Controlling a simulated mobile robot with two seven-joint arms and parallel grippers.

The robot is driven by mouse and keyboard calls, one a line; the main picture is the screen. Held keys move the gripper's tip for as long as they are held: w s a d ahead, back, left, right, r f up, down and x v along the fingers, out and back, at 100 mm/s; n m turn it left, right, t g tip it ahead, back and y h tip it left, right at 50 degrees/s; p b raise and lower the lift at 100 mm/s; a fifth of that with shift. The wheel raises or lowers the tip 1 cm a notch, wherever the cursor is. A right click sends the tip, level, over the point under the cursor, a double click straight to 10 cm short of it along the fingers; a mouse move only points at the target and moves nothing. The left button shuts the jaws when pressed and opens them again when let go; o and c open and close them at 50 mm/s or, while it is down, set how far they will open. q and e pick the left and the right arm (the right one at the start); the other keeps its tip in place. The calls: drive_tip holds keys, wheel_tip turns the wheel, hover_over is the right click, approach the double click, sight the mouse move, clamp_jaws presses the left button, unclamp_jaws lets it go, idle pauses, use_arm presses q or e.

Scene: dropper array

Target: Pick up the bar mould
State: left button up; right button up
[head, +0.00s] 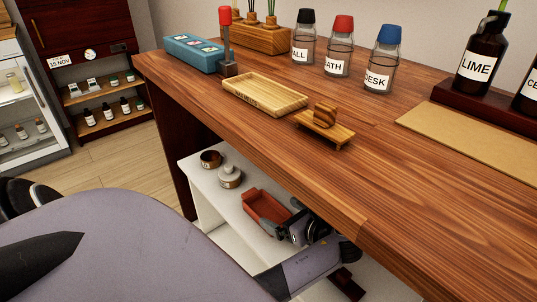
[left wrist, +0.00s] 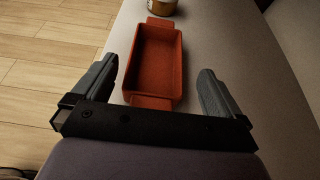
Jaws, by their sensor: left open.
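The bar mould, a terracotta-red rectangular tray with a tab at each end, sits on a white lower shelf under the table in the head view (head: 266,207). It also shows in the left wrist view (left wrist: 178,65), where it looks empty. My left gripper (head: 305,226) is open at the near end of the mould. In the left wrist view my left gripper (left wrist: 156,78) has one finger on each side of the mould, with gaps between fingers and walls. My right gripper is not in view.
Two small round pots, one brown (head: 211,159) and one pale (head: 230,176), stand behind the mould on the white shelf (head: 205,205). The wooden tabletop (head: 330,185) overhangs the shelf. On it are a wooden tray (head: 240,95), a small wooden stand (head: 325,130) and labelled bottles.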

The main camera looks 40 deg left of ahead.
sight(272, 220)
use_arm(q)
drive_tip(key=x, duration=0.1)
drive_tip(key=b+x, duration=0.1)
drive_tip(key=x, duration=0.1)
drive_tip(key=shift+s+a+f+b, duration=0.2)
drive_tip(key=shift+a+f+b, duration=0.1)
drive_tip(key=shift+f, duration=0.15)
drive_tip(key=shift+a+f, duration=0.1)
drive_tip(key=shift+a, duration=0.3)
drive_tip(key=shift+c, duration=0.9)
drive_tip(key=shift+w, duration=0.1)
drive_tip(key=c, duration=0.8)
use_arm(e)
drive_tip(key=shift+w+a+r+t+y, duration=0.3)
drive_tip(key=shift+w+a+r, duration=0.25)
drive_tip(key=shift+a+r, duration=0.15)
